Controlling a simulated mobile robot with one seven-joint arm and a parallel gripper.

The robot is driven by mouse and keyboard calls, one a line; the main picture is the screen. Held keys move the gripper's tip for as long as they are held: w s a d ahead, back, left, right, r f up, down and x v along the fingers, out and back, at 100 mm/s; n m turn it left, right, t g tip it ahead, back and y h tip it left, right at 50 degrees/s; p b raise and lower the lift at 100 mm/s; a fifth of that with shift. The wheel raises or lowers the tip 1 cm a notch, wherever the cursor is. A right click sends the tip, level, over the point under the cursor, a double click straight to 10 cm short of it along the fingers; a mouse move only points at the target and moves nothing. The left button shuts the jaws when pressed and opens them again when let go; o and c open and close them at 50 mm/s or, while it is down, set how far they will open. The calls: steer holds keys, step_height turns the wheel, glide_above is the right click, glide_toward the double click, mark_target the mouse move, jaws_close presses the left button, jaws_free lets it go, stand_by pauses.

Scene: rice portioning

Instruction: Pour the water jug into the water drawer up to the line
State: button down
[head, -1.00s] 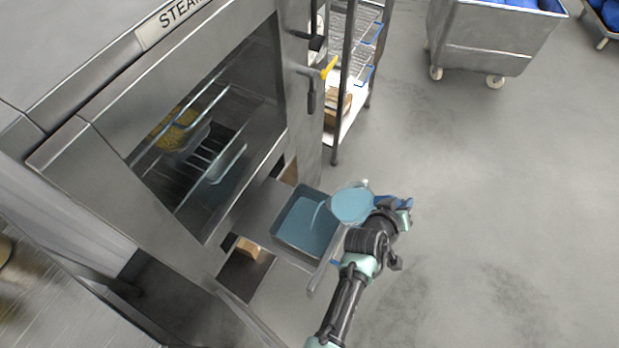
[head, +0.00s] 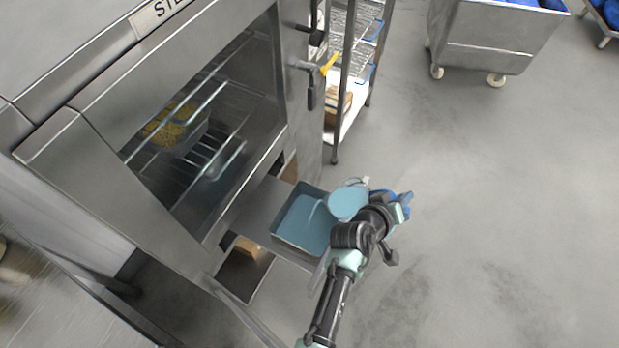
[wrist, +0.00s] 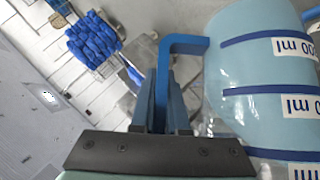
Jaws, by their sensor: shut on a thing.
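The water jug (head: 347,204) is clear with blue water in it and hangs tilted over the right side of the water drawer. In the wrist view the jug (wrist: 235,75) shows blue level bands and "ml" labels. My gripper (head: 402,200) is shut on the jug's blue handle (wrist: 183,45); the fingers (wrist: 165,100) close around it. The water drawer (head: 283,243) is pulled out below the steamer and holds blue water. A pale stream appears to run from the jug's left lip into the drawer. The fill line cannot be made out.
The steamer (head: 75,165) stands open at the left, with a pan of yellow food (head: 172,130) on its rack. A wire shelf (head: 338,130) stands behind. A grey cart (head: 490,45) stands at the back right. The floor right of my arm is clear.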

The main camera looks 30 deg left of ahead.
steer(key=shift+a+r+b, duration=0.2)
steer(key=shift+b, duration=0.15)
steer(key=shift+a+r+t, duration=0.1)
steer(key=shift+r+t, duration=0.1)
steer(key=shift+t, duration=0.1)
steer(key=shift+s+a+r+n+t+h+b, duration=0.25)
steer(key=shift+a+r+n+h+b, duration=0.5)
steer(key=shift+b, duration=0.8)
stand_by(1.0)
steer(key=shift+d+f, duration=0.1)
stand_by(0.4)
